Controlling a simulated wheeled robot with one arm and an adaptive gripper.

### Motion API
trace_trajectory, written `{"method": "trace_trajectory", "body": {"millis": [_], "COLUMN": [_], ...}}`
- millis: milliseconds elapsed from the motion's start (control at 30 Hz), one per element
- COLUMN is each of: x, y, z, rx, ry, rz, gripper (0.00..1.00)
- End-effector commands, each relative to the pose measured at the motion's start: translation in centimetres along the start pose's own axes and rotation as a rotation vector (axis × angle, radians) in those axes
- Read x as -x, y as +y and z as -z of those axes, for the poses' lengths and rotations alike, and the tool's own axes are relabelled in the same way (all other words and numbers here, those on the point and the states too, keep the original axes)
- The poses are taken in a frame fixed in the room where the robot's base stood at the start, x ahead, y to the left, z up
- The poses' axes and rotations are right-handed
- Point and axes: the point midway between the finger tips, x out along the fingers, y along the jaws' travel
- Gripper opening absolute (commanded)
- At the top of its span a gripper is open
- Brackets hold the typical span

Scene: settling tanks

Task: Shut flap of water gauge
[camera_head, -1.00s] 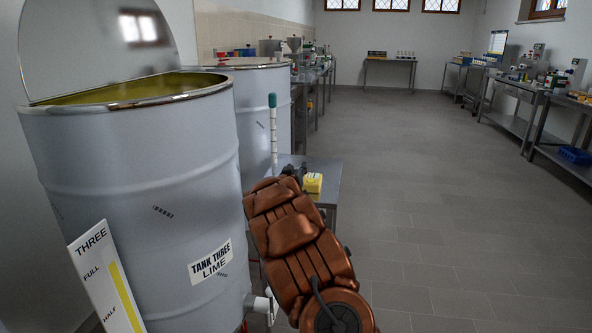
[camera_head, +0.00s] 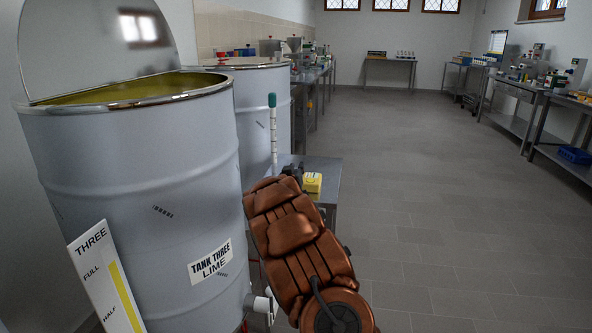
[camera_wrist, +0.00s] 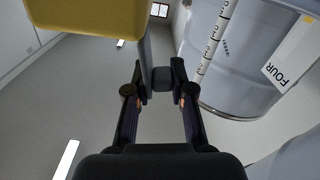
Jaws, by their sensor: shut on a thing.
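A small yellow case (camera_head: 312,184), which looks like the water gauge, stands on the low steel table beyond my arm. In the wrist view the yellow case (camera_wrist: 88,14) is large and close at the top left. My gripper (camera_wrist: 162,77) is shut on a small grey piece (camera_wrist: 162,79) beside the case's lower corner. I cannot tell whether this piece is the flap or its tab, nor how far the flap stands open. In the head view my dark gripper (camera_head: 292,171) is right beside the case, mostly hidden behind my copper-coloured arm.
Tank three (camera_head: 130,190), large and grey with its half lid raised, fills the left. A white level board (camera_head: 104,280) leans on it. Tank four (camera_head: 258,110) stands behind, with a green-topped marked rod (camera_head: 273,130) in front. The low table (camera_head: 332,182) is close; floor at right is clear.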

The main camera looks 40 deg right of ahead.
Motion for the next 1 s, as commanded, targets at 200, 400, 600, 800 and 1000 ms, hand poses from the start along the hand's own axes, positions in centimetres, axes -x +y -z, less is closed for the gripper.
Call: {"method": "trace_trajectory", "body": {"millis": [200,400,600,800,1000], "x": [0.0,0.0,0.0,0.0,0.1], "y": [-0.1,0.0,0.3,1.0,2.0], "z": [-0.1,-0.1,-0.2,-0.3,-0.2], "rx": [-0.006,-0.027,-0.095,-0.248,-0.436], "ry": [-0.001,-0.002,-0.002,-0.002,0.001], "rz": [0.001,0.001,0.001,0.0,0.001], "gripper": [0.0,0.0,0.0,0.0,0.0]}}
